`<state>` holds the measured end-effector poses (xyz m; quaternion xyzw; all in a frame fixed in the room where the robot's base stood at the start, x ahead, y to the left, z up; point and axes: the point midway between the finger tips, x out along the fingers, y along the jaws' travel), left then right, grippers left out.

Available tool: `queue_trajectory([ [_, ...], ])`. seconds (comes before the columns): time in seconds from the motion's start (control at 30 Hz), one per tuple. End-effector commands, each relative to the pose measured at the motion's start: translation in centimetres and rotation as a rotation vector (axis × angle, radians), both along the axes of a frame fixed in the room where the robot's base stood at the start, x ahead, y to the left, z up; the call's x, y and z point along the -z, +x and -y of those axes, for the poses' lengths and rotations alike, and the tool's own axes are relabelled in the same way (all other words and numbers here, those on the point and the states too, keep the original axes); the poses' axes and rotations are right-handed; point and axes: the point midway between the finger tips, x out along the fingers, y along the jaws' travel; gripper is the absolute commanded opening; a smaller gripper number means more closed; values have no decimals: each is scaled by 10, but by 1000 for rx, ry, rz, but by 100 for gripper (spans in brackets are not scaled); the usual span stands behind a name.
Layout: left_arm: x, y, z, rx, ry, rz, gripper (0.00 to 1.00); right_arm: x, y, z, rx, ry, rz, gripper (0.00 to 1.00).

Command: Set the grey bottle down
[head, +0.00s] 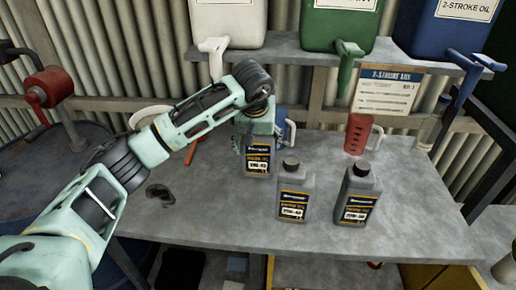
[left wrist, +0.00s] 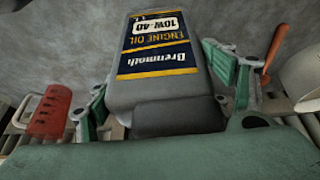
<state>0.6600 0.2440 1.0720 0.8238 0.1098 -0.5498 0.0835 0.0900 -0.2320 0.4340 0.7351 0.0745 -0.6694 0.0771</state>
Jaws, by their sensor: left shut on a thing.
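The grey bottle (head: 257,160), with a dark "Engine Oil 10W-40" label, is upright near the middle of the workbench (head: 225,215). My left gripper (head: 258,126) is shut around its upper part from above and behind. In the left wrist view the bottle (left wrist: 160,95) sits between the two green fingers of the gripper (left wrist: 165,90). Its cap is hidden by my gripper. I cannot tell whether its base touches the bench or hangs just above it. My right gripper is not in view.
Two similar grey bottles stand to the right, one nearer (head: 294,205) and one farther right (head: 357,200). A red measuring jug (head: 358,134) stands behind them. A shelf above holds white, green and blue tanks with spouts. A small dark object (head: 160,193) lies left; bench between is clear.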

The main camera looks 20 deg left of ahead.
Motion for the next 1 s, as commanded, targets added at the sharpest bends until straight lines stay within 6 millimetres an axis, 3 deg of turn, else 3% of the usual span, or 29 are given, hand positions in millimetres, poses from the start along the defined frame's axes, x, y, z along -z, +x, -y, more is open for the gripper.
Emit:
queue_trajectory([
  [0.13,4,1,-3,1,-2,6,11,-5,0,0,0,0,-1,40],
  [0.4,35,1,-2,2,-3,7,11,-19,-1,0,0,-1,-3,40],
  [0.8,41,2,-2,1,-1,9,11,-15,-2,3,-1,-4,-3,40],
  [0.83,45,0,-3,1,0,2,75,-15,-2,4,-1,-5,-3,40],
  [1.0,44,0,-3,0,-1,1,90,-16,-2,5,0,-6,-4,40],
])
